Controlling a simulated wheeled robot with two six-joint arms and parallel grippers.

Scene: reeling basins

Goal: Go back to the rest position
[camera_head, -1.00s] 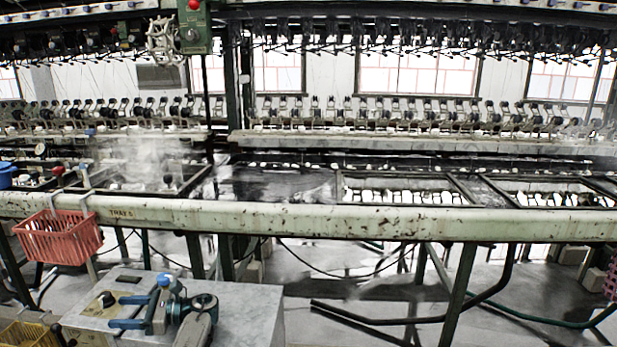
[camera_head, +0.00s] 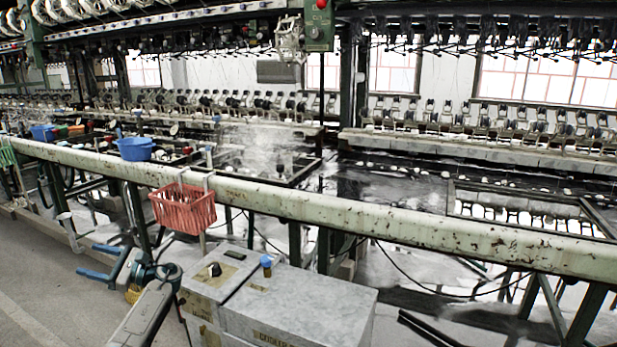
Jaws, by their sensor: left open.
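My left gripper (camera_head: 90,261) is at the lower left, its two blue fingers apart and nothing between them. Its arm comes up from the bottom edge. The gripper is over the floor, left of a grey marble-topped cabinet (camera_head: 305,300) and apart from it. A small jar with a blue cap (camera_head: 266,262) stands on the cabinet top. A black knob-like piece (camera_head: 214,270) and a flat dark piece (camera_head: 235,254) lie to its left. My right gripper is not in view.
A long pale rail (camera_head: 380,220) crosses in front of the reeling basins. A red basket (camera_head: 184,207) hangs on it, and a blue basin (camera_head: 135,148) sits farther left. A yellow object (camera_head: 133,293) is partly hidden behind my left arm. The floor at far left is clear.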

